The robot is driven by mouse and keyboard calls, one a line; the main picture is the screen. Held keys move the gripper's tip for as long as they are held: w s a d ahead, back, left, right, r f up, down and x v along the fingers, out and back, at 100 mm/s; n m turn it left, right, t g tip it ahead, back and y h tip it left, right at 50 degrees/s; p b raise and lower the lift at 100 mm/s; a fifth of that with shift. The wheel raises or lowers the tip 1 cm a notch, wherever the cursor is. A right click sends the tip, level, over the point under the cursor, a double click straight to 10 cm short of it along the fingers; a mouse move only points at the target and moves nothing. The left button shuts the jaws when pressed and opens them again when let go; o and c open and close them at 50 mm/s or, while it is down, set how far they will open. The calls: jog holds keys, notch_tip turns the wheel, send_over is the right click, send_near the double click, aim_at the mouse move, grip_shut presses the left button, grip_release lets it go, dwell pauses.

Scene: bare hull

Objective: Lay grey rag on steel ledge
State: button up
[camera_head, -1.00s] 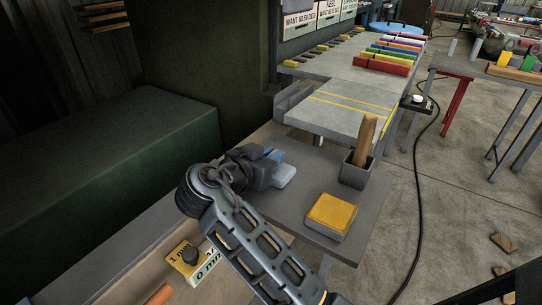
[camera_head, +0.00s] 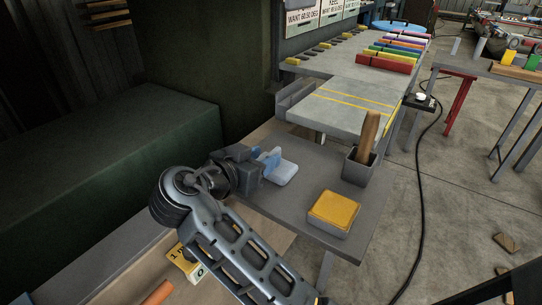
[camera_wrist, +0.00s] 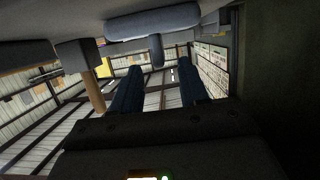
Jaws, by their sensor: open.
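A pale blue-grey pad (camera_head: 285,175), which looks like the rag, lies on the grey lower shelf (camera_head: 300,222). In the wrist view the pad (camera_wrist: 152,22) shows at the top, with a short tab standing out from it. My gripper (camera_head: 268,160) is at the pad's left side in the head view, partly hidden by my own wrist. In the wrist view the two blue fingers of my gripper (camera_wrist: 160,72) are apart, with the tab in line with the gap between them. I cannot tell which surface is the steel ledge; a grey plate with yellow lines (camera_head: 345,112) lies beyond.
A dark box (camera_head: 355,168) with a wooden handle (camera_head: 369,135) stands right of the pad. A yellow-topped block (camera_head: 333,208) sits nearer. Coloured bars (camera_head: 386,62) lie on the back bench. A dark green block (camera_head: 110,170) fills the left.

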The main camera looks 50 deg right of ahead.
jog(key=v, duration=0.7)
jog(key=shift+a+b, duration=0.2)
jog(key=shift+b, duration=0.25)
